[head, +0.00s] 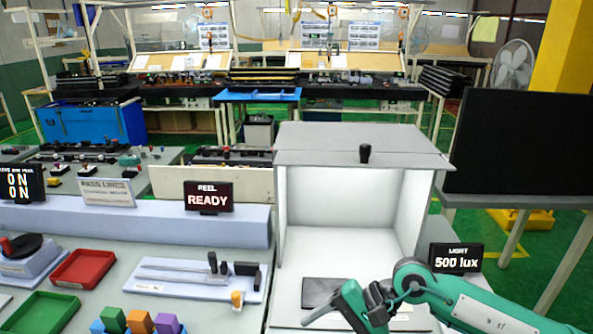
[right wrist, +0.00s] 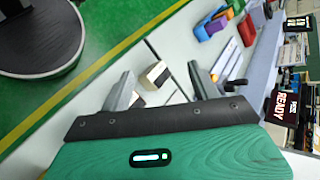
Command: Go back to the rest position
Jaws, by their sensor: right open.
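My right arm comes in from the lower right in the head view. Its gripper (head: 322,309) is low in front of the white light booth (head: 282,240), partly cut off by the bottom edge. In the right wrist view the right gripper (right wrist: 163,84) has its two fingers spread apart, with nothing held between them. A small tan and black block (right wrist: 157,75) shows beyond the gap, seemingly on the table. My left gripper is not in view.
A dark plate (head: 325,291) lies in the booth. The bench holds a red tray (head: 83,268), a green tray (head: 45,312), several coloured blocks (head: 140,321) and a tool board (head: 190,283). A light sign (head: 456,258) and black panel (head: 520,140) stand at right.

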